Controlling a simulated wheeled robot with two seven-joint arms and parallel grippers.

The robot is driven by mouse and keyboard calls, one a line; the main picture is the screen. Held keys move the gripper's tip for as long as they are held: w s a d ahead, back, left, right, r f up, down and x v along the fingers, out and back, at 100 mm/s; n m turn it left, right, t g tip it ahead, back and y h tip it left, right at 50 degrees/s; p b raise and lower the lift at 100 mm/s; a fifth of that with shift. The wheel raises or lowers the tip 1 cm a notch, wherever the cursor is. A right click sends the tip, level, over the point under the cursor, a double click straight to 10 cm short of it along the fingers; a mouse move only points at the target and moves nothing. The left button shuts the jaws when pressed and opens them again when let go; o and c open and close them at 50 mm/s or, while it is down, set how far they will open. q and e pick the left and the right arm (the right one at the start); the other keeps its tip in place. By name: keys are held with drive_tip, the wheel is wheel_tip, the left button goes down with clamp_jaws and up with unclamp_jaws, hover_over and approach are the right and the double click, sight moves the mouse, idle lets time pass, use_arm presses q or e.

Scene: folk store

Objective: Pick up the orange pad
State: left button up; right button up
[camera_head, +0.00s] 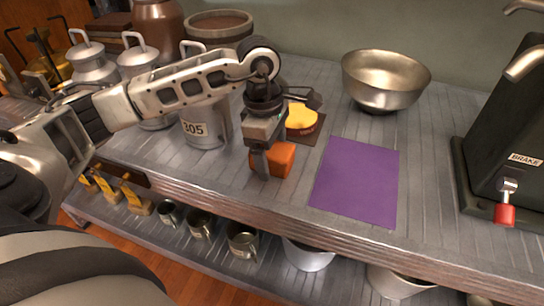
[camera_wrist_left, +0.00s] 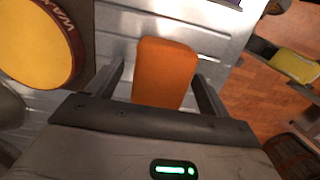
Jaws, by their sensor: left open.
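The orange pad (camera_head: 281,160) is a small orange block lying on the grey plank counter, near its front edge. My left gripper (camera_head: 262,165) reaches down over it and hides part of its left side in the head view. In the left wrist view the orange pad (camera_wrist_left: 165,72) lies between the two open fingers of my left gripper (camera_wrist_left: 160,80), with a gap on both sides. My right gripper is not in view.
A yellow round tin (camera_head: 301,117) sits close behind the pad. A purple mat (camera_head: 357,182) lies to the right, with a metal bowl (camera_head: 386,78) behind it. A grey can labelled 305 (camera_head: 206,128) stands left. A dark brake machine (camera_head: 505,150) stands far right.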

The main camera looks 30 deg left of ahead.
sight(274, 148)
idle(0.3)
use_arm(q)
drive_tip(key=c, duration=1.1)
drive_tip(key=shift+o, duration=0.2)
